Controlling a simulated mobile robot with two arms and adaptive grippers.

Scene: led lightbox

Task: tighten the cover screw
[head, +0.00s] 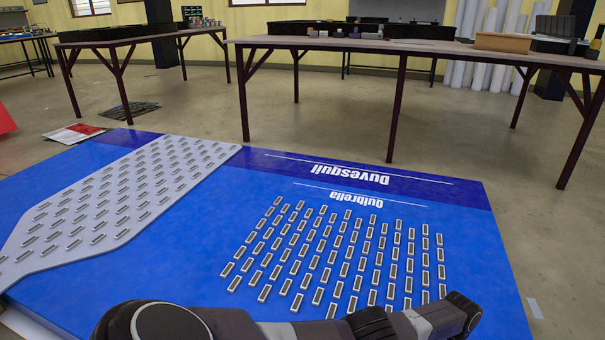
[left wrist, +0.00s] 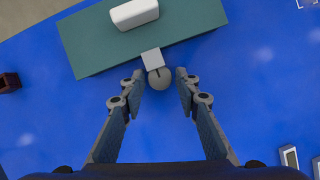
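In the left wrist view, a grey round screw head (left wrist: 159,78) with a dark slot sits at the end of a pale tab (left wrist: 152,59) at the edge of a dark green plate (left wrist: 95,45). My left gripper (left wrist: 158,77) is open. Its fingertips are on either side of the screw head, with a gap on both sides. How deep the fingers reach relative to the screw is hard to tell. The head view does not clearly show the screw or either gripper. My right gripper is not in view.
A white block (left wrist: 134,13) sits on the green plate. A dark red block (left wrist: 9,83) is at the left. In the head view, the blue panel (head: 462,260) carries rows of small LED modules and a grey shape (head: 150,150). My arm crosses the bottom. Tables (head: 400,45) stand behind.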

